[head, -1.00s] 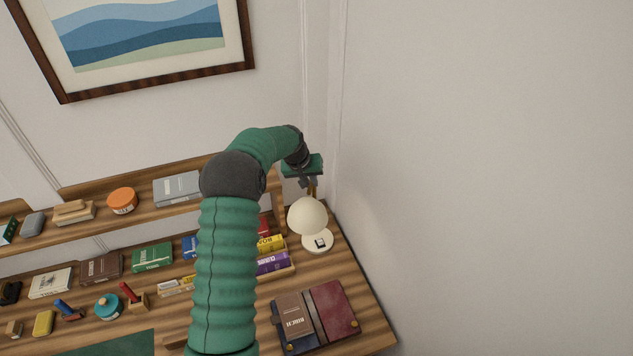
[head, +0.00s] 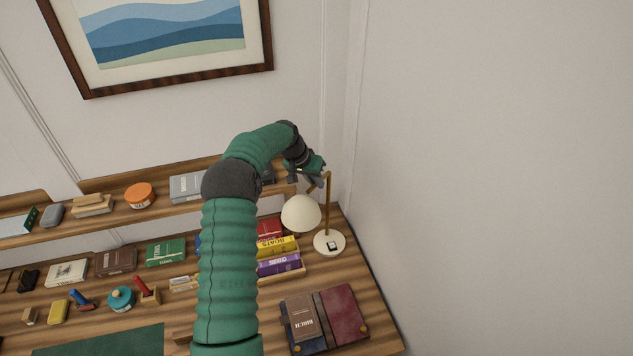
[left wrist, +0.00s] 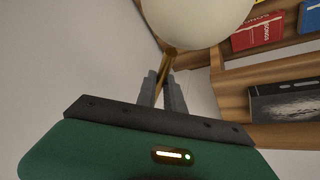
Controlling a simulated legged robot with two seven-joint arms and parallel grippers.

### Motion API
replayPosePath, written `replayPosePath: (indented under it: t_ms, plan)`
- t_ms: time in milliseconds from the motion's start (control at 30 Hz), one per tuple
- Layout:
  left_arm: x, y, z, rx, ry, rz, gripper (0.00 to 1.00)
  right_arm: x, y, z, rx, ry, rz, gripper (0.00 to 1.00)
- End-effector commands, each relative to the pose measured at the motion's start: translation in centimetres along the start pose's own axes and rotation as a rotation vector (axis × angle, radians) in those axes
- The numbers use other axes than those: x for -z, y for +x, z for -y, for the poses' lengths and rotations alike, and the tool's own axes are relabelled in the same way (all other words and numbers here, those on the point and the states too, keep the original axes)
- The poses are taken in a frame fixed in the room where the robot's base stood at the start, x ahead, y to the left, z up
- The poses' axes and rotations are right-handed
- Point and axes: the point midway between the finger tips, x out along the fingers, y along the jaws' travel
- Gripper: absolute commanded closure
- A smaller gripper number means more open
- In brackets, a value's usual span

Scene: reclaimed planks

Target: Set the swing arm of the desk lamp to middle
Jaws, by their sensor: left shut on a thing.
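The desk lamp has a round cream base (head: 329,243), an upright brass post (head: 328,205) and a cream dome shade (head: 300,212). Its short brass swing arm (head: 313,187) reaches left from the post, so the shade hangs left of the base. My left gripper (head: 319,181) is at this arm, above the shade, and is shut on it. In the left wrist view the two grey fingers (left wrist: 163,85) close on the brass arm (left wrist: 169,60), with the shade (left wrist: 196,16) just beyond. The grip itself is small and partly hidden. My right gripper is not in view.
Beside the lamp are yellow (head: 277,246) and purple (head: 279,264) books and a dark red folder (head: 341,313). A shelf with a grey box (head: 187,187) runs behind my left arm. The wall (head: 480,180) is close on the right.

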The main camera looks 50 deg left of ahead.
Motion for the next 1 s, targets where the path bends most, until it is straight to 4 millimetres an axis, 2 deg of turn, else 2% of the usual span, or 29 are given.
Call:
replayPosePath:
  t_ms: [67, 100, 267, 533, 633, 767, 1000]
  plan:
    - [0.3, -0.2, 0.1, 0.004, -0.002, -0.008, 1.0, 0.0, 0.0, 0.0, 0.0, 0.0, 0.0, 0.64]
    - [0.3, -0.2, 0.1, 0.004, -0.002, -0.008, 0.85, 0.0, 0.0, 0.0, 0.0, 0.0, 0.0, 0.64]
    - [0.2, -0.1, 0.1, 0.003, -0.002, -0.006, 0.66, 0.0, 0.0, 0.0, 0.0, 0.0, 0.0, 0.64]
    - [0.1, -0.1, 0.0, 0.002, -0.001, -0.003, 0.66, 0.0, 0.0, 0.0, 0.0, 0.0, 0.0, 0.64]
    - [0.1, -0.7, 0.0, 0.003, -0.001, -0.003, 0.66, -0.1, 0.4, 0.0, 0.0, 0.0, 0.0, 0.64]
    - [0.0, -3.1, 0.1, 0.006, 0.0, -0.007, 0.66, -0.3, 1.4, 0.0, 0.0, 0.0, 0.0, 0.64]
    - [0.1, -10.2, 0.2, 0.006, -0.002, -0.008, 0.66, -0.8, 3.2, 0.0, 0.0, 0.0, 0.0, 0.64]
